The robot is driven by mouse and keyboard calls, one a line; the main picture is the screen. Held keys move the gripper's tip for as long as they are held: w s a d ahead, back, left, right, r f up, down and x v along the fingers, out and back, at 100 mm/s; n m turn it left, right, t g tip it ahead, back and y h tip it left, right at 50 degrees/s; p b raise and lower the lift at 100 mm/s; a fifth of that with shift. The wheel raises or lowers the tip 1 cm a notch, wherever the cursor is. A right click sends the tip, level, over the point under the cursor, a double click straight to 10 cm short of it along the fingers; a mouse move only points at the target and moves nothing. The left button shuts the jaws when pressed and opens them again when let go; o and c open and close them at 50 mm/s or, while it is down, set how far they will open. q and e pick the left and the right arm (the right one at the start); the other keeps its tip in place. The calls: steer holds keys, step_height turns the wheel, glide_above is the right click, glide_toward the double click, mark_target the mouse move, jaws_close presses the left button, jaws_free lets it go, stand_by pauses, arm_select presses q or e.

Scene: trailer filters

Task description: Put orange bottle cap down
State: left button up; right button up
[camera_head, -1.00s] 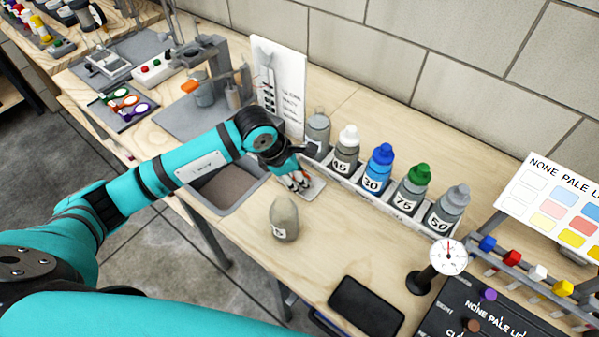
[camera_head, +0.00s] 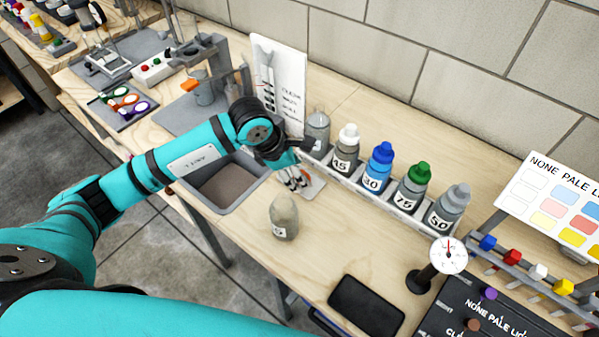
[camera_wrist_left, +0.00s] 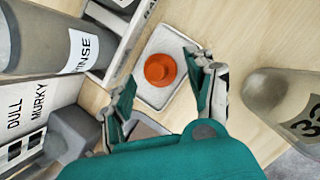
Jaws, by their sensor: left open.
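The orange bottle cap (camera_wrist_left: 160,70) rests on a small light grey tray (camera_wrist_left: 151,98) in the left wrist view. In the head view the tray (camera_head: 316,188) shows beside my gripper, and the cap is mostly hidden there. My left gripper (camera_wrist_left: 164,87) is open, with one finger on each side of the cap and apart from it. In the head view the left gripper (camera_head: 297,182) points down over the tray. My right gripper is not in view.
An uncapped grey bottle (camera_head: 283,218) stands in front of the tray. A row of labelled bottles, including a blue-capped one (camera_head: 378,168), stands in a rack behind. A sunken basin (camera_head: 252,196) lies left. A black pad (camera_head: 366,306) lies front right.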

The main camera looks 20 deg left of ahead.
arm_select(q)
steer(key=v, duration=1)
steer(key=shift+b, duration=0.45)
steer(key=shift+a+r, duration=0.1)
